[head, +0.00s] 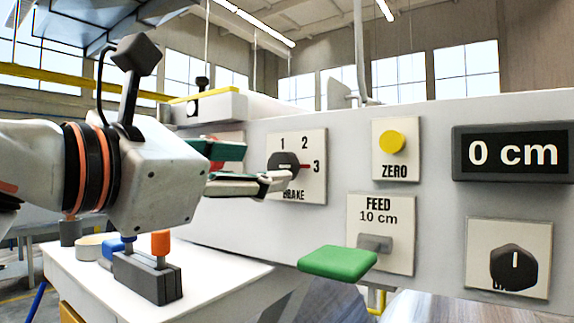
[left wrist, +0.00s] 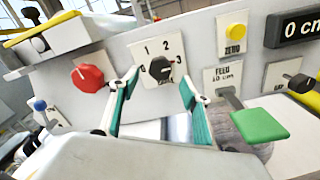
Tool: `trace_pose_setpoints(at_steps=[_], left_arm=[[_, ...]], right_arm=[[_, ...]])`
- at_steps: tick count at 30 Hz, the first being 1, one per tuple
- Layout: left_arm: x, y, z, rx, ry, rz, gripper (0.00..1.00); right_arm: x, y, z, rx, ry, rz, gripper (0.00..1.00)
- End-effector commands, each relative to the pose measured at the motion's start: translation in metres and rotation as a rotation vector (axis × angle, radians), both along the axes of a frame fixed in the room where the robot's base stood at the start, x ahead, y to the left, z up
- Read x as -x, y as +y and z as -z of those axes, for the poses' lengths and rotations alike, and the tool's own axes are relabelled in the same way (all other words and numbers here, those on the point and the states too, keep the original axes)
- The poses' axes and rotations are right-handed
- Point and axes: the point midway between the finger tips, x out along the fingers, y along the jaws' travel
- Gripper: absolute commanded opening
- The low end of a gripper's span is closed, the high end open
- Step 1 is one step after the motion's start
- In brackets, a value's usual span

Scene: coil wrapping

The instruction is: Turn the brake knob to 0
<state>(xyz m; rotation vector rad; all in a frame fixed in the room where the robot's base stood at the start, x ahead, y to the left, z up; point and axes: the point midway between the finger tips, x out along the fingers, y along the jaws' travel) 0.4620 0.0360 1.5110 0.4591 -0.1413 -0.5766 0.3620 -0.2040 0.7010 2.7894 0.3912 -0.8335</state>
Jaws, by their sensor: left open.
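The brake knob (head: 284,163) is dark and sits on a pale plate (head: 315,190) marked 1, 2, 3 and BRAKE. A red mark runs from the knob toward 3. My left gripper (head: 264,165) is open and empty in front of the plate. In the left wrist view the knob (left wrist: 160,68) shows between and beyond the spread fingers of the gripper (left wrist: 158,83). Contact with the knob cannot be told. My right gripper is not in view.
Right of the brake are a yellow ZERO button (head: 392,141), a FEED lever (head: 375,243), a 0 cm display (head: 513,152) and a black knob (head: 513,267). A green paddle (head: 337,262) juts out below. A red knob (left wrist: 87,78) is left of the brake.

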Motion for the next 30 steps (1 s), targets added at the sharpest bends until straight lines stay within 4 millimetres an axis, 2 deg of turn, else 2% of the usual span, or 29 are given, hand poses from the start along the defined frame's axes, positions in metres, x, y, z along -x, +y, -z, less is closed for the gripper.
trace_pose_setpoints(at_steps=[6, 12, 24, 28, 29, 30], left_arm=[[-0.029, -0.020, 0.001, 0.001, 0.008, 0.001, 0.47], [-0.049, -0.033, 0.001, 0.002, 0.006, 0.001, 0.47], [-0.056, -0.037, 0.001, 0.001, 0.003, 0.001, 0.47], [-0.056, -0.037, 0.001, 0.002, 0.004, 0.001, 0.13], [-0.056, -0.037, 0.001, 0.002, 0.004, 0.001, 0.08], [-0.056, -0.037, 0.001, 0.002, 0.004, 0.001, 0.08]], right_arm=[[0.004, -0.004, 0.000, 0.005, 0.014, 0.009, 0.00], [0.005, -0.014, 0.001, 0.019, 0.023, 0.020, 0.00], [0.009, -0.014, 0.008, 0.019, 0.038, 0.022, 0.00], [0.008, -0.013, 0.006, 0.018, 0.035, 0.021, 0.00], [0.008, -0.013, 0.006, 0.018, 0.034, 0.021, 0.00], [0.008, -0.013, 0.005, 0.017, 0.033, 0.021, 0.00]])
